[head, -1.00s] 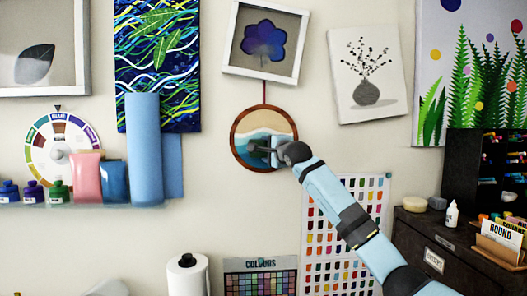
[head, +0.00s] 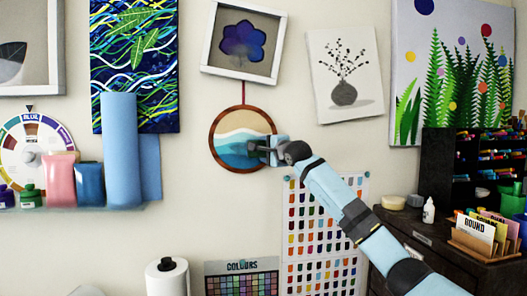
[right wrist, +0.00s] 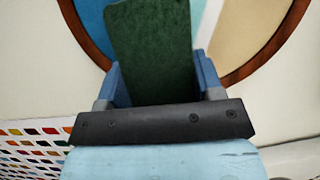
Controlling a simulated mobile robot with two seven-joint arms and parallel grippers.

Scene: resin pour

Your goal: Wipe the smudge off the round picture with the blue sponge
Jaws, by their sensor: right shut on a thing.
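The round picture (head: 243,139) hangs on the wall in a brown wooden rim and shows a beach with blue water. My right gripper (head: 260,149) is in front of its right side. In the right wrist view my right gripper (right wrist: 163,85) is shut on a sponge (right wrist: 155,45), whose dark green face shows between the two fingers. No blue on it can be told for sure. The round picture (right wrist: 228,35) fills the top behind it. I cannot tell whether the sponge touches the picture. No smudge can be made out; the gripper and sponge cover part of the picture. My left gripper is not in view.
A framed purple flower (head: 243,42) hangs just above, joined by a red cord. A colour chart (head: 325,225) is below my right arm. A shelf with paint jars (head: 90,183) is at the left, a dark cabinet (head: 425,235) at the right.

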